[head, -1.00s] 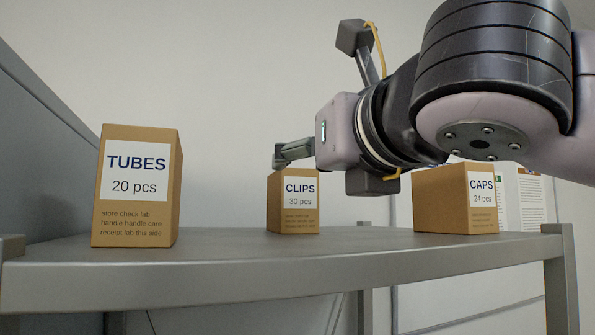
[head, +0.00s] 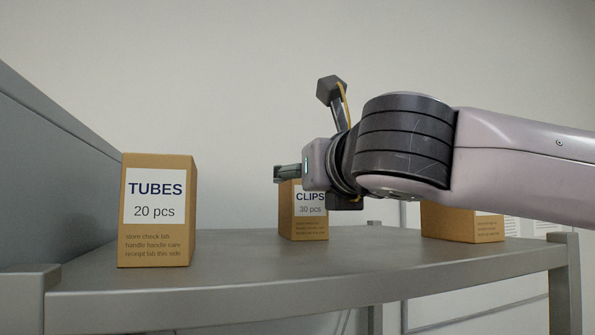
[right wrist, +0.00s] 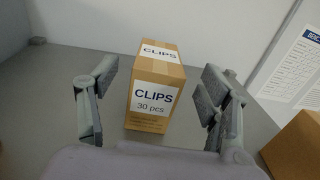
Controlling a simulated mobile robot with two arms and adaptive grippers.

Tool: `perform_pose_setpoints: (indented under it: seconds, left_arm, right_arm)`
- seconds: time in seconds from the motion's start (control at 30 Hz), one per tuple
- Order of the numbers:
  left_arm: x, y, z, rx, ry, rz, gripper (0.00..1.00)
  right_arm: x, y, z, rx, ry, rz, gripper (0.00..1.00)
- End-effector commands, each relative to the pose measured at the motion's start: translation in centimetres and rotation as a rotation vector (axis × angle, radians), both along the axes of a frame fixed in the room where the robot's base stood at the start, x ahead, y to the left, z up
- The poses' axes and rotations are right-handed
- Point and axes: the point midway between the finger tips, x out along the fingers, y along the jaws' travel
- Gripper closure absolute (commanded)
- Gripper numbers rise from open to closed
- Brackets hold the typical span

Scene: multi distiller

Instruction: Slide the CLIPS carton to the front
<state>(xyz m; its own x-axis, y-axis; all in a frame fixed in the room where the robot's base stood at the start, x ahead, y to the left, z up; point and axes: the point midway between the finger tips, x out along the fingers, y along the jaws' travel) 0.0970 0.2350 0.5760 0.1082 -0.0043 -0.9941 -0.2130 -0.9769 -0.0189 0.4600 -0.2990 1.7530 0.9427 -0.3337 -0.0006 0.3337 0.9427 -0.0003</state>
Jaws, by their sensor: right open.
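The CLIPS carton (head: 304,225) is a brown box with a white label, standing upright toward the back of the shelf in the head view. My right gripper (head: 287,174) reaches in from the right, in front of the carton's upper part. In the right wrist view the CLIPS carton (right wrist: 155,90) stands between the two spread fingers of my right gripper (right wrist: 158,98), with a gap on both sides. The gripper is open and holds nothing. My left gripper is not in view.
The TUBES carton (head: 157,212) stands at the left front of the grey shelf (head: 240,285). The CAPS carton (head: 450,224) stands at the right, its upper part hidden behind my arm. A printed sheet (right wrist: 296,62) shows at the right. The front middle of the shelf is clear.

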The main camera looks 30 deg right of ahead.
Motion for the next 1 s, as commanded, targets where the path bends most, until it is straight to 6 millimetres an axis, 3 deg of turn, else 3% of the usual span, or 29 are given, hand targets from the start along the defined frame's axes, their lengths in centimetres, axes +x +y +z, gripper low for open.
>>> perform_pose_setpoints:
  seconds: [0.2,0.4,0.87,1.0]
  left_arm:
    - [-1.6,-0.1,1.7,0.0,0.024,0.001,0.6]
    - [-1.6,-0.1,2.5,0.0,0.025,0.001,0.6]
    - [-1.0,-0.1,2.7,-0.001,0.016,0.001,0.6]
    - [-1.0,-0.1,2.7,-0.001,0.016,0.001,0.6]
  right_arm:
    - [4.1,-1.5,0.3,0.002,0.002,0.0,0.28]
    - [6.6,-2.3,0.2,0.002,0.002,0.0,0.28]
    - [7.5,-2.7,0.0,0.001,-0.001,0.0,0.28]
    - [7.5,-2.7,0.0,0.001,-0.001,0.0,0.37]
